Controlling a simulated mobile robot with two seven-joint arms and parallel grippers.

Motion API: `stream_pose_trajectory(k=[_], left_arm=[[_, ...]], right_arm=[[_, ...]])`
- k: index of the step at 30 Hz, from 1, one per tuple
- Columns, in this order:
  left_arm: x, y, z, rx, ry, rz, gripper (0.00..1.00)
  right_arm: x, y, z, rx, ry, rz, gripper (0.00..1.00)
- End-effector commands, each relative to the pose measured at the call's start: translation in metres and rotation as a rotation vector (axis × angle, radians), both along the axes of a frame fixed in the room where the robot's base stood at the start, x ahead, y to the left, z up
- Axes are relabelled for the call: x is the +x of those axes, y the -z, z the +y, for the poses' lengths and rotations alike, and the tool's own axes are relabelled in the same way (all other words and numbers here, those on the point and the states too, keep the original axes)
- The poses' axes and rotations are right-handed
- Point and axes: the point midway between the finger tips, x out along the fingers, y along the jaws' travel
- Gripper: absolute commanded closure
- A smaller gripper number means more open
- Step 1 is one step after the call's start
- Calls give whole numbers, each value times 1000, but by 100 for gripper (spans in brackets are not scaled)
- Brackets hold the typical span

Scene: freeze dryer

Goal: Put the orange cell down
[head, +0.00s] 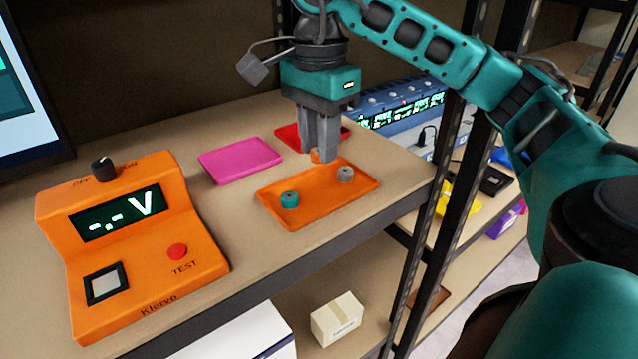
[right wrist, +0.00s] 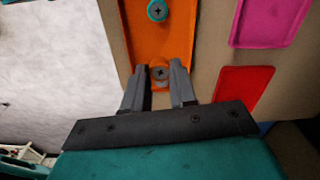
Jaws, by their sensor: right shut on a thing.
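My right gripper (head: 320,156) is shut on the orange cell (head: 316,155), a small round piece, at the back edge of the orange tray (head: 268,212). In the right wrist view the orange cell (right wrist: 160,73) sits between the fingertips, over the end of the orange tray (right wrist: 180,35). I cannot tell whether it touches the tray. A teal cell (head: 289,200) stands at the tray's left front and a grey cell (head: 345,174) at its right. My left gripper is not in view.
A pink tray (head: 240,160) and a red tray (head: 290,135) lie behind. An orange voltage tester (head: 130,255) reading "-.- V" stands at left. A blue-grey device (head: 400,118) is behind right. Shelf posts (head: 440,190) stand close to the right. Bare shelf lies around the trays.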

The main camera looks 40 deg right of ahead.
Motion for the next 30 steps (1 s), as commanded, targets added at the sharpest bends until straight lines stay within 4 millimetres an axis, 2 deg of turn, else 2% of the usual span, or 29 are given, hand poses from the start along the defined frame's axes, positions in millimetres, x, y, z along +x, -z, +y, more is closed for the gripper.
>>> stream_pose_trajectory(k=[5, 13, 26, 27, 30], left_arm=[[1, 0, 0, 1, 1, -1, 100], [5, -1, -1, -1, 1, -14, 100], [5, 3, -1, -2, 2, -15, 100], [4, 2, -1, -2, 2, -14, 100], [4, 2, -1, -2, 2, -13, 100]], right_arm=[[0, 14, 0, -1, 0, 1, 91], [0, 50, 0, -2, -1, 1, 91], [0, 58, 0, 0, -1, 0, 91], [0, 57, 0, -1, -1, -1, 71], [0, 56, 0, -1, -1, 0, 61]])
